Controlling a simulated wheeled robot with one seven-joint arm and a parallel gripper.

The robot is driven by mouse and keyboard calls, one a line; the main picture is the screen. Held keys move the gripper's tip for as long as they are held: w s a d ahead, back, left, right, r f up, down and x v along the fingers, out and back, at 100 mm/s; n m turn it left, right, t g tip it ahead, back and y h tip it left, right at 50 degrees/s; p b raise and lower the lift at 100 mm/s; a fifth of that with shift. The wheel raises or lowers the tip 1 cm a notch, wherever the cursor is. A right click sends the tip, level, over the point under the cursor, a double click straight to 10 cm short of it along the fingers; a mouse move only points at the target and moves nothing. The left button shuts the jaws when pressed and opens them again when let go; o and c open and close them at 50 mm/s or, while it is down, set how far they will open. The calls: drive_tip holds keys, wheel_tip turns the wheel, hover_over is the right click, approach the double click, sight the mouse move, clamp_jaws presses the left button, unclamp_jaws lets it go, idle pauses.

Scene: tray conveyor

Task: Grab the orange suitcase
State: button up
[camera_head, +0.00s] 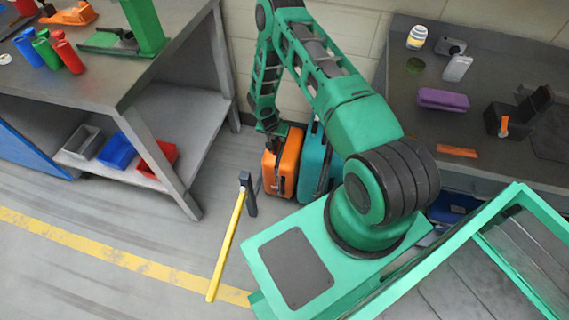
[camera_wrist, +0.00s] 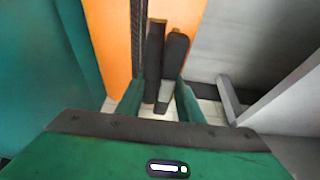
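The orange suitcase (camera_head: 282,168) stands upright on the floor in the head view, close to the wall. In the wrist view the orange suitcase (camera_wrist: 108,45) fills the upper middle, with a dark zip line and a dark handle (camera_wrist: 176,54) on its face. My gripper (camera_head: 268,130) is at the suitcase's upper left edge in the head view. In the wrist view, my gripper's (camera_wrist: 158,95) two green fingers are apart, with the lower end of the dark handle region between them. I cannot tell whether they touch it.
A teal suitcase (camera_head: 315,165) stands directly right of the orange one. A yellow-handled hammer-like tool (camera_head: 228,245) is on the floor in front. A workbench with a lower shelf (camera_head: 185,118) stands left, and another bench (camera_head: 400,90) right. Open floor lies at lower left.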

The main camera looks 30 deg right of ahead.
clamp_jaws()
drive_tip(key=shift+w, duration=0.1)
drive_tip(key=shift+r, duration=0.1)
